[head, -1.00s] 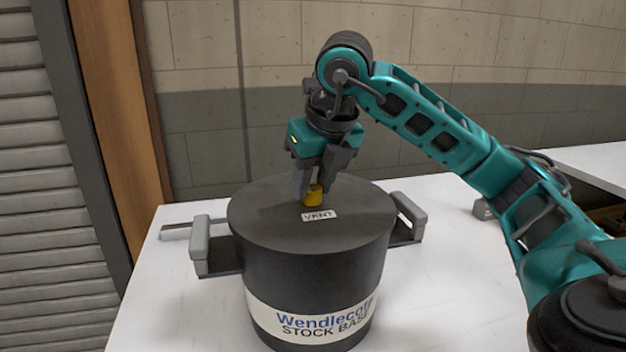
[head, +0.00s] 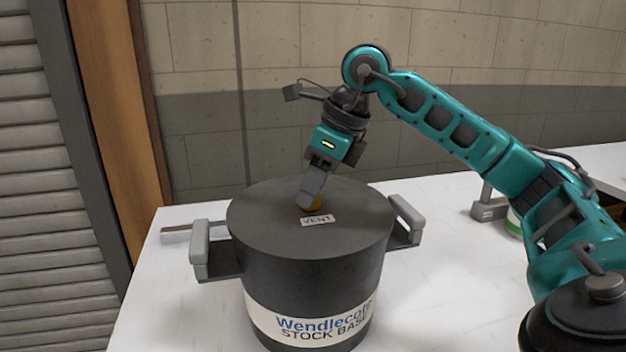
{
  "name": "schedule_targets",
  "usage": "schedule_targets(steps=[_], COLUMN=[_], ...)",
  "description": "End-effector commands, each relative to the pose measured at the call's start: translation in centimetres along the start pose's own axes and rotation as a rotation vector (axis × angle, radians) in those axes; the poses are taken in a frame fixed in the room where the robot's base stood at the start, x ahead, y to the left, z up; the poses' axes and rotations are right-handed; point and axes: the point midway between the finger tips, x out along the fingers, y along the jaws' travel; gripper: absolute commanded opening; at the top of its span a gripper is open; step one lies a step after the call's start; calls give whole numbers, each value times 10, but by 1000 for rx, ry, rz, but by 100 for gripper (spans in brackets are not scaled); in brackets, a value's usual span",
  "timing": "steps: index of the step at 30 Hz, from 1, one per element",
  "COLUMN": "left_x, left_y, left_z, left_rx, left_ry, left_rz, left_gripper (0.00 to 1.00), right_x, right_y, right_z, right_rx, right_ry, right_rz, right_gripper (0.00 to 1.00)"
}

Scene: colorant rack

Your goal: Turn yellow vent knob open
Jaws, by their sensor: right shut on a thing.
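The yellow vent knob (head: 317,202) stands on the lid of a dark drum, just behind a small white VENT label (head: 317,220). It is mostly hidden behind a gripper finger. The drum (head: 270,265) is a wide pot with a "Wendlecote Stock Base" label and grey handles on both sides. My right gripper (head: 311,197) points down at the lid and is shut on the yellow knob. Its fingers line up one behind the other in this view. My left gripper is not in view.
The drum stands on a white table (head: 450,285) with clear room to its right. A grey metal bar (head: 178,234) lies behind the left handle. A grey object (head: 489,209) stands at the right, behind my arm. A block wall is behind.

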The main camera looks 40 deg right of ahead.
Motion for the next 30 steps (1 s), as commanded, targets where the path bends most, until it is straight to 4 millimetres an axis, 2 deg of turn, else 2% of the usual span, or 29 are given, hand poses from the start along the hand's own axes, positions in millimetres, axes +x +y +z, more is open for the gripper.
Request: schedule_targets(steps=[18, 30], left_x=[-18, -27], left_y=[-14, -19], left_z=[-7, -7], left_rx=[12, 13], left_ry=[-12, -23], left_rz=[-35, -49], left_gripper=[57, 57], right_x=[-3, -1], right_y=[-3, -4], right_z=[3, 2], right_rx=[-519, -717], right_ry=[-2, -2], right_rz=[218, 296], right_gripper=[4, 4])
